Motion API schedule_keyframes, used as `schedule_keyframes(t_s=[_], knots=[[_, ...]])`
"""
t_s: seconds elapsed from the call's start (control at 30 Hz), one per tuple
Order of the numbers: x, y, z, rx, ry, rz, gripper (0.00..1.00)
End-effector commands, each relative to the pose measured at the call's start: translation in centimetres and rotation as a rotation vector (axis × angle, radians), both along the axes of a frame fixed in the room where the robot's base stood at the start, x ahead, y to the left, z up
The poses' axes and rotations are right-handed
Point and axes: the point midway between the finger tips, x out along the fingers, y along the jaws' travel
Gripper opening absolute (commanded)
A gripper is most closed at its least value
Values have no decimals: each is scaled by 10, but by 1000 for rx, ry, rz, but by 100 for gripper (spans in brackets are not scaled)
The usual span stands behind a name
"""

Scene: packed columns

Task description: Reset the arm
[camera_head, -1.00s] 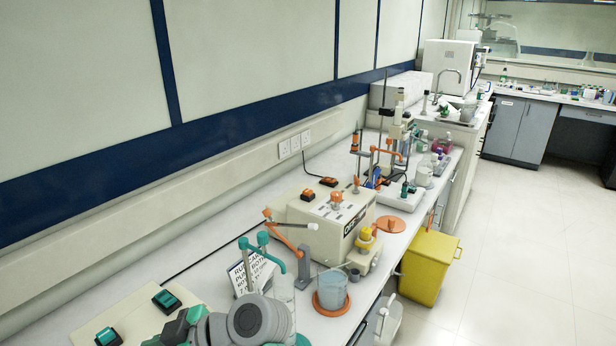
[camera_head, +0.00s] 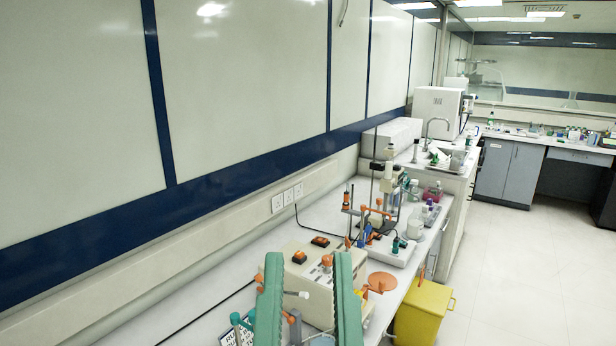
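My gripper (camera_head: 309,262) is at the bottom centre of the head view. Its two long green fingers point up and stand well apart. No held object shows between them; the beige bench device is seen through the gap. The gripper's base and the rest of my arm are below the picture edge.
A beige device (camera_head: 313,285) with orange switches stands on the white bench (camera_head: 325,212), partly hidden behind my fingers. Stands and bottles are farther along. A yellow bin (camera_head: 424,315) stands beside the bench. The floor (camera_head: 520,270) at right is clear.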

Motion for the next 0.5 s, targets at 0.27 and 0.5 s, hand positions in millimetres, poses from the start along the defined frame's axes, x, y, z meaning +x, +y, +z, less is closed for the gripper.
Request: schedule_keyframes(t_s=[0.27,0.5], knots=[[1,2,176,3,5,10,29],[1,3,257,6,8,16,29]])
